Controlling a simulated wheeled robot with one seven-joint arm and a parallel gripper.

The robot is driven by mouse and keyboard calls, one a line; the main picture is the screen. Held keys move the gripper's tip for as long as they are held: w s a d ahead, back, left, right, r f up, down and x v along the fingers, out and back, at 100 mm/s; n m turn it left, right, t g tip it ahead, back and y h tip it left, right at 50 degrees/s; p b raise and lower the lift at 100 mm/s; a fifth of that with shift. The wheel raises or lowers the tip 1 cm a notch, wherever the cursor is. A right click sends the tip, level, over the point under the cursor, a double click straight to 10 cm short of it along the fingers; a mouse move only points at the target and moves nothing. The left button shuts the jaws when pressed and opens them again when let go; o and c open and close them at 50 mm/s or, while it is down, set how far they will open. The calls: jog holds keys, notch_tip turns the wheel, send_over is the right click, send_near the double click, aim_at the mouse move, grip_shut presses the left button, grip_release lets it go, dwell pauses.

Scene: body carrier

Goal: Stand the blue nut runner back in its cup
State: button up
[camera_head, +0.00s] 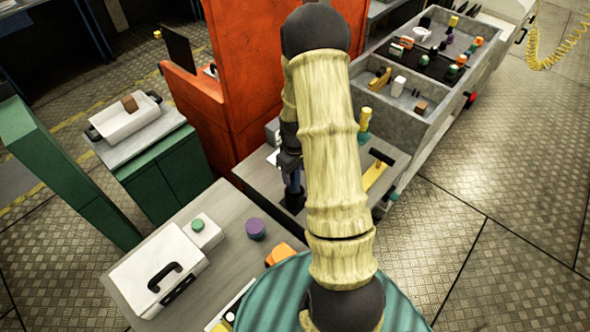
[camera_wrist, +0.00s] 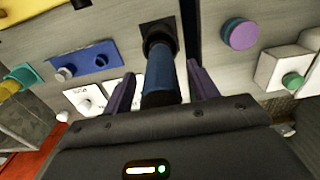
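The blue nut runner (camera_wrist: 160,72) is between the two purple fingers of my gripper (camera_wrist: 162,88) in the wrist view. Small gaps show between it and each finger, so the gripper looks open around it. Its far end meets a black cup (camera_wrist: 148,28) on the grey top; how deep it sits is hard to tell. In the head view the nut runner (camera_head: 294,184) looks upright below my gripper (camera_head: 290,165), with the dark cup (camera_head: 293,204) at its foot. My arm hides part of this area.
A purple disc (camera_head: 255,229) and a white box with a green button (camera_head: 202,231) are on the neighbouring grey bench. A blue block (camera_wrist: 88,62) and a white plate lie beside the cup. An orange panel (camera_head: 240,75) rises behind. A yellow-handled tool (camera_head: 376,175) lies right of my arm.

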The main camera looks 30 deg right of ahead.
jog(key=o, duration=0.5)
jog(key=shift+f, duration=0.1)
jog(key=shift+r+p, duration=2.55)
jog(key=shift+r, duration=1)
jog(key=s+a+r+m+t+b, duration=0.1)
jog(key=s+a+r+b, duration=0.1)
jog(key=s+a+b, duration=0.1)
jog(key=s+a+r+m+b, duration=0.1)
jog(key=s+a+r+b, duration=0.1)
jog(key=s+a, duration=0.3)
jog(key=s+a+r+m+t+b, duration=0.1)
jog(key=s+a+r+m+b, duration=0.1)
jog(key=s+a+r+b, duration=0.1)
jog(key=shift+s+a+t+b, duration=0.15)
jog(key=shift+s+a+b, duration=0.25)
jog(key=shift+a, duration=0.3)
jog(key=shift+s+a+t+b, duration=0.15)
jog(key=shift+s+a+b, duration=0.05)
jog(key=shift+a+b, duration=0.4)
